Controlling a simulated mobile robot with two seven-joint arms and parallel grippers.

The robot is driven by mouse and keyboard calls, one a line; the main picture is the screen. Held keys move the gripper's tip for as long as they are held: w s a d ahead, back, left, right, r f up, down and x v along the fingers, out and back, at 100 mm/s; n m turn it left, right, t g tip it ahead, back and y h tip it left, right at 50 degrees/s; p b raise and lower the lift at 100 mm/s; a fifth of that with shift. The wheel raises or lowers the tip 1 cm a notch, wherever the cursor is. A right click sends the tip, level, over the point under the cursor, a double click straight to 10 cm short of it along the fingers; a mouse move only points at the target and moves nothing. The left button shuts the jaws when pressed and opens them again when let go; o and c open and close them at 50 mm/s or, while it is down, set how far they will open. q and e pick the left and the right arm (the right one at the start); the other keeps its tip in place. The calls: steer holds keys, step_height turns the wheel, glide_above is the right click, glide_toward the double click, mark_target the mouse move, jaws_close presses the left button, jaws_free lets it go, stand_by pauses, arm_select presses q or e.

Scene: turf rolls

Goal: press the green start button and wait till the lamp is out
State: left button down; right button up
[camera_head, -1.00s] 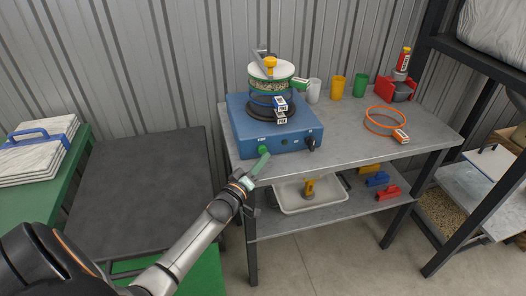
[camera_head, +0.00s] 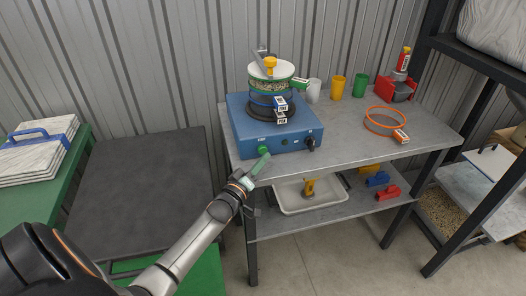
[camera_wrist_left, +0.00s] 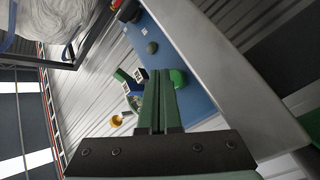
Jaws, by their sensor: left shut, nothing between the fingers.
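The blue machine (camera_head: 247,125) stands on the grey table with a stack of round sieves (camera_head: 270,88) on top. Its front panel has the green start button (camera_head: 264,150) at the left, a round dark lamp (camera_head: 285,142) in the middle and a black knob (camera_head: 310,143) at the right. The lamp looks unlit. My left gripper (camera_head: 266,156) is shut and empty, its tips right at the button; I cannot tell whether they touch. In the left wrist view the button (camera_wrist_left: 179,77) shows beside the fingertips (camera_wrist_left: 159,73), and the lamp (camera_wrist_left: 152,47) looks dark. My right gripper is out of view.
The table (camera_head: 350,150) also holds white, yellow and green cups (camera_head: 339,88), an orange ring (camera_head: 385,121) and a red device (camera_head: 397,88). A white tray (camera_head: 290,207) and coloured scoops are on the shelf below. A dark table (camera_head: 140,190) stands at left.

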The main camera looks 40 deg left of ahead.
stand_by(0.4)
arm_select(q)
steer(key=shift+w+a, duration=0.2)
steer(key=shift+a, duration=0.05)
steer(key=shift+r, duration=0.1)
